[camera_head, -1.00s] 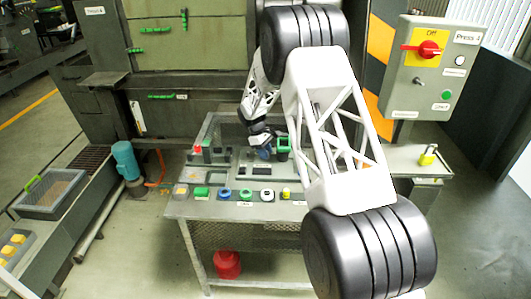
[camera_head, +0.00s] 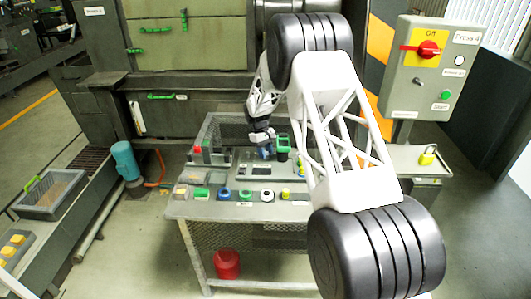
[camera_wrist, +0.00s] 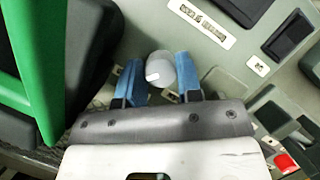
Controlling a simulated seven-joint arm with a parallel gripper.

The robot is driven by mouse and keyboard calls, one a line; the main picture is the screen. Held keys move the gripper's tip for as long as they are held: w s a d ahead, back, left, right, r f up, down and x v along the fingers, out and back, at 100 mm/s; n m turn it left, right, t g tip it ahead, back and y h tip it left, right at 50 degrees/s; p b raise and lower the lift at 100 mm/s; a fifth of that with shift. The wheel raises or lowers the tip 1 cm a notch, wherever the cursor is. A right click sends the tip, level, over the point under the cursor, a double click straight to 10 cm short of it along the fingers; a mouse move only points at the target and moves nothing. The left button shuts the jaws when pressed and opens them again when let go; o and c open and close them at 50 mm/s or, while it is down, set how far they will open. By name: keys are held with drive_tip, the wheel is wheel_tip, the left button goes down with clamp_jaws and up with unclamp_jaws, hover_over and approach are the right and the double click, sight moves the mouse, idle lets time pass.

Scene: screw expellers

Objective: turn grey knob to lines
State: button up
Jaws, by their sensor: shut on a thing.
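The grey knob (camera_wrist: 160,68) is a round, pale grey cap on a grey-green panel in the wrist view. It has a short white mark on its lower left face. My gripper (camera_wrist: 158,73) has blue fingers, one on each side of the knob, and is shut on it. In the head view my gripper (camera_head: 265,152) is low over the panel on the bench (camera_head: 240,209), and the knob is hidden there. I cannot make out clear lines around the knob; small pale labels lie near it.
A green-rimmed dark holder (camera_wrist: 30,75) stands close on the left in the wrist view. A dark rocker switch (camera_wrist: 289,40) and a label plate (camera_wrist: 202,22) are to the right. Several small parts line the bench front in the head view.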

drive_tip(key=o, duration=0.6)
drive_tip(key=shift+o, duration=0.2)
drive_tip(key=shift+r, duration=0.1)
drive_tip(key=v, duration=0.7)
drive_tip(key=shift+r, duration=0.3)
drive_tip(key=shift+a, duration=0.15)
drive_tip(key=shift+o, duration=1.4)
drive_tip(key=shift+s+a+n+t, duration=0.1)
drive_tip(key=shift+s+n+t, duration=0.15)
drive_tip(key=shift+n, duration=0.45)
drive_tip(key=s+n+t, duration=0.1)
drive_tip(key=n, duration=0.2)
drive_tip(key=n+t+h, duration=0.1)
drive_tip(key=n, duration=0.2)
drive_tip(key=s+a+n+t+h, duration=0.1)
drive_tip(key=n+t, duration=0.1)
drive_tip(key=n, duration=0.2)
drive_tip(key=shift+s, duration=0.35)
